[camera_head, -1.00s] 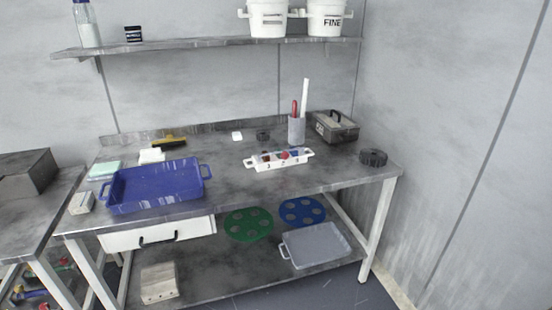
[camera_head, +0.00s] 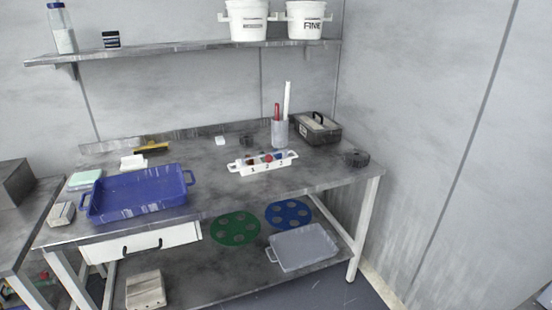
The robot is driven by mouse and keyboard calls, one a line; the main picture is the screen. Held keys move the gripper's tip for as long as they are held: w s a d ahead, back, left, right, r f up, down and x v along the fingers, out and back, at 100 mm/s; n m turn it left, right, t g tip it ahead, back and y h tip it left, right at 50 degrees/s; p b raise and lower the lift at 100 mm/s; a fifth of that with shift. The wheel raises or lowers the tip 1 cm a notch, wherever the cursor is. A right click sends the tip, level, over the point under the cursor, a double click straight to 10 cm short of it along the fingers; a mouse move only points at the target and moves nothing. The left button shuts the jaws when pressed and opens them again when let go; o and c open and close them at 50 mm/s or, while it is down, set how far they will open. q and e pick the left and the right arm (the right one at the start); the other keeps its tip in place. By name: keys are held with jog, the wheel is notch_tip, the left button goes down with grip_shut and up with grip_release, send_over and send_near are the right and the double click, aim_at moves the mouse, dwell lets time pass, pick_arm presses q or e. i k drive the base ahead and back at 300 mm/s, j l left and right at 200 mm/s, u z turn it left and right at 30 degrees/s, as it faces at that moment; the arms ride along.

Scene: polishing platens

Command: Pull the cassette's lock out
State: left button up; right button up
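No part that I can make out for sure as the cassette's lock shows; it is too small or hidden at this distance. A grey box with a dark carrying handle (camera_head: 318,131) stands at the back right of the workbench. A white carrier numbered 1, 2, 3 (camera_head: 262,167) with end handles stands in front of it to the left, with small red and blue things in it. I cannot tell which of these, if either, is the cassette. Neither of my grippers is in view.
A blue tray (camera_head: 140,208) fills the bench's left part. A grey cup with tall sticks (camera_head: 279,133) and a dark round puck (camera_head: 356,158) stand at right. Green (camera_head: 236,229) and blue (camera_head: 289,214) holed discs and a grey tray (camera_head: 303,262) are below. The bench's front middle is clear.

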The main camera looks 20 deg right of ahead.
aim_at(268, 159)
jog(key=i+u, duration=0.15)
jog(key=i, duration=0.25)
jog(key=i+l+u, duration=0.2)
jog(key=i, duration=0.2)
jog(key=i+l+u, duration=0.15)
jog(key=l+u, duration=0.15)
jog(key=l, duration=0.75)
jog(key=l+u, duration=0.3)
jog(key=l, duration=0.7)
